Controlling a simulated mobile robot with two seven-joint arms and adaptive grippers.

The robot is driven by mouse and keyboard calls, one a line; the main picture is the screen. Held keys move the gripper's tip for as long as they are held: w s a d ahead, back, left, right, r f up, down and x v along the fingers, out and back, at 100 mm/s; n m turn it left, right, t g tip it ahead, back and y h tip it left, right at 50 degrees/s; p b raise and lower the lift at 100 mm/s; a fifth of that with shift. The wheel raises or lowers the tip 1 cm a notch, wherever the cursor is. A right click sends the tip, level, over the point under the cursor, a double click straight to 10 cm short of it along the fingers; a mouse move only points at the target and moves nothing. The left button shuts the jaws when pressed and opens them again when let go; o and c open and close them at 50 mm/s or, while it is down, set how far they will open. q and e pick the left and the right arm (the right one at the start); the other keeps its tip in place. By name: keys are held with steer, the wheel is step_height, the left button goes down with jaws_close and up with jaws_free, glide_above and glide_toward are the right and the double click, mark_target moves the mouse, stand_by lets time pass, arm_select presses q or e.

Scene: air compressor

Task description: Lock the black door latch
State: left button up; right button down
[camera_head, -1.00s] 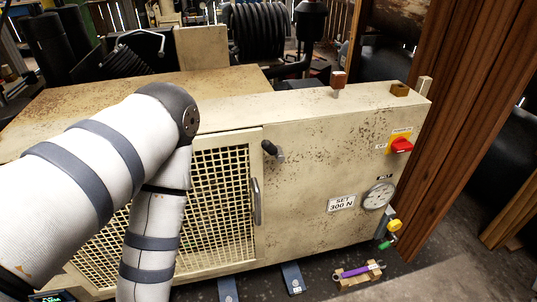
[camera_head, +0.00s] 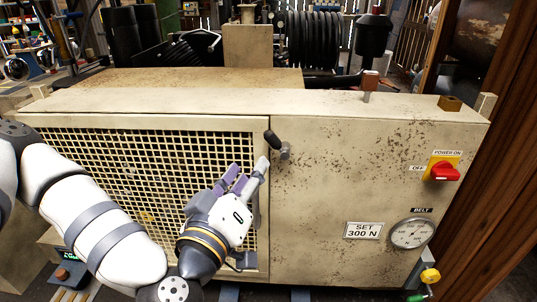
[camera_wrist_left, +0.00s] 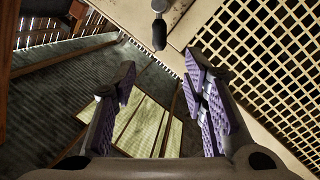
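The black door latch (camera_head: 274,142) is a short dark handle on the beige compressor panel, just right of the mesh door's upper right corner. It tilts down to the right toward its pivot. In the left wrist view the latch (camera_wrist_left: 159,28) shows at the top centre, beyond the fingers. The mesh door (camera_head: 150,175) sits flush with the panel as far as I can see. My left gripper (camera_head: 250,172) is just below and left of the latch, apart from it. Its purple-padded fingers (camera_wrist_left: 165,95) are spread and empty. My right gripper is in neither view.
On the panel's right are a red power switch (camera_head: 445,172), a belt gauge (camera_head: 411,233) and a "SET 300 N" label (camera_head: 363,230). A wooden post (camera_head: 500,140) stands at the right edge. The panel around the latch is clear.

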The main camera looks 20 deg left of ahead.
mark_target(269, 141)
arm_select(q)
steer(key=w, duration=1.1)
steer(key=shift+w+a, duration=0.1)
steer(key=shift+w, duration=0.05)
steer(key=shift+c, duration=0.4)
jaws_close()
